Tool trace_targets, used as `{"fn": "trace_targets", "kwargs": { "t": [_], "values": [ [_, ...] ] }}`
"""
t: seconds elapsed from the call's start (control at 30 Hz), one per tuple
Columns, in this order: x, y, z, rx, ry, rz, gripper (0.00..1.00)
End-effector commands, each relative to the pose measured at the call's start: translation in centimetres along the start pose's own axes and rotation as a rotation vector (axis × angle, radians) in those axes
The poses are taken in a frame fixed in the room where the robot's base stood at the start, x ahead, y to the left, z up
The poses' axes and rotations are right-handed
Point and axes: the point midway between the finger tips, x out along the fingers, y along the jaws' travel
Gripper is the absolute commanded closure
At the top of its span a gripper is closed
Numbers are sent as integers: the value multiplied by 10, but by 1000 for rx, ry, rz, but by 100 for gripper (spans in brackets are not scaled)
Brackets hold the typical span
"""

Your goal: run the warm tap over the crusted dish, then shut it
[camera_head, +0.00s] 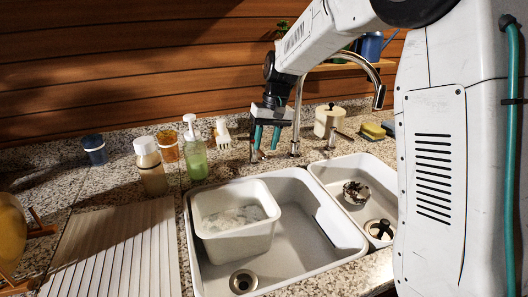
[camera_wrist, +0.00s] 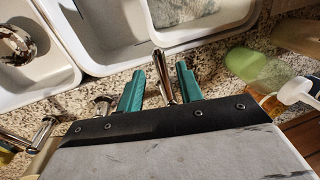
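A small dish with dark brown crust (camera_head: 355,192) lies in the right basin and shows in the wrist view (camera_wrist: 16,42). The curved metal spout (camera_head: 360,58) swings over the right basin; no water shows from it. One tap handle (camera_head: 256,153) stands left of the spout base, another (camera_head: 333,134) to its right. My gripper (camera_head: 265,137) points down at the left handle. In the wrist view, its teal fingers (camera_wrist: 160,86) are apart, with the left handle (camera_wrist: 163,72) between them, nearer the right finger. I cannot tell whether they touch. Which tap is warm is not marked.
A white tub (camera_head: 235,239) with whitish contents stands in the left basin (camera_head: 295,272). Bottles, including a green soap pump (camera_head: 194,158), and a brush (camera_head: 222,136) stand left of my gripper. A lidded pot (camera_head: 324,120) and sponge (camera_head: 373,131) sit right. A ribbed drainboard (camera_head: 115,250) is clear.

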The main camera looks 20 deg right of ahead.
Motion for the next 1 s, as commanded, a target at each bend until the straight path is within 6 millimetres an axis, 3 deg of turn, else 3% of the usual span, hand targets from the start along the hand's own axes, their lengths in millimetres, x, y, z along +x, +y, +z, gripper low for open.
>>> {"fn": "trace_targets", "kwargs": {
  "t": [0.23,0.57,0.7,1.0],
  "values": [
    [31,-1,1,-1,-2,0,64],
    [36,0,1,-1,0,0,64],
    [35,0,1,0,0,0,100],
    [36,-8,1,67,14,1,100]
  ]
}}
